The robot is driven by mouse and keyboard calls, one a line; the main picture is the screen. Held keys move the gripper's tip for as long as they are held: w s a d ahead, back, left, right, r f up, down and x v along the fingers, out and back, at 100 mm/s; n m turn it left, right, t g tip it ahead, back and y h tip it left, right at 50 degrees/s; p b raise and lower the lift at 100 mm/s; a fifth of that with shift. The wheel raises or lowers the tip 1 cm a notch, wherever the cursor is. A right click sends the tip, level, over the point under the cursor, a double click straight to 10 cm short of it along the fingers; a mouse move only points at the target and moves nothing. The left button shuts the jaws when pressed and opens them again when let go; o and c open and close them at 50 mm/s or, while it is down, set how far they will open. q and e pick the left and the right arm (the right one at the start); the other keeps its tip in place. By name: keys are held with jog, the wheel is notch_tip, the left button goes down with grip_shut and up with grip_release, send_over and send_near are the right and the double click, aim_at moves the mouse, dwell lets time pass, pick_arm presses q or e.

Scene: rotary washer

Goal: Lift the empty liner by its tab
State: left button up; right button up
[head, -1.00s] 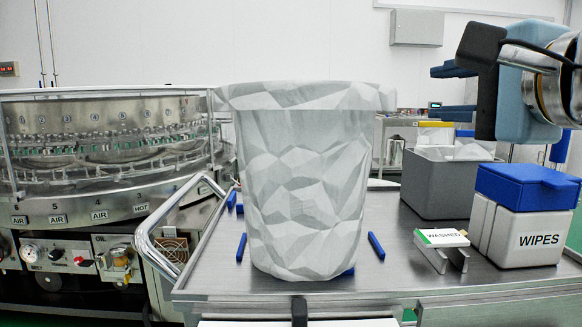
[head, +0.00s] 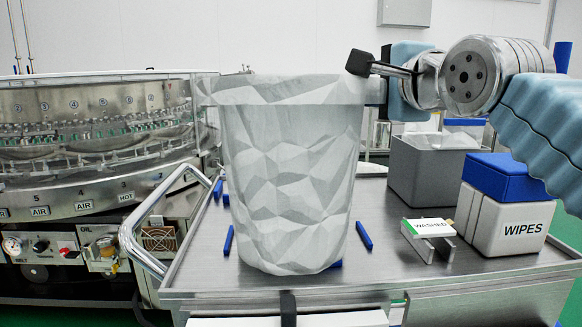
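The liner (head: 290,170) is a tall, pale grey, faceted bin shape with a wide folded rim. It stands upright on the metal cart top (head: 400,270) in the middle of the head view. I cannot make out a separate tab on it. My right gripper (head: 366,66) comes in from the right, with a black fingertip just above the right end of the rim. I cannot tell whether it touches the liner. Its other finger is not clearly visible, so its opening is unclear. My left gripper is out of view.
Short blue pegs (head: 363,235) surround the liner's base. Right of it are a WASHED sign (head: 428,227), a grey bin (head: 425,178) and a blue-lidded WIPES box (head: 510,215). A bent metal handle (head: 135,240) and the rotary washer (head: 80,140) lie left.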

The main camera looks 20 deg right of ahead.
jog(key=shift+w, duration=0.3)
grip_shut()
dwell(0.3)
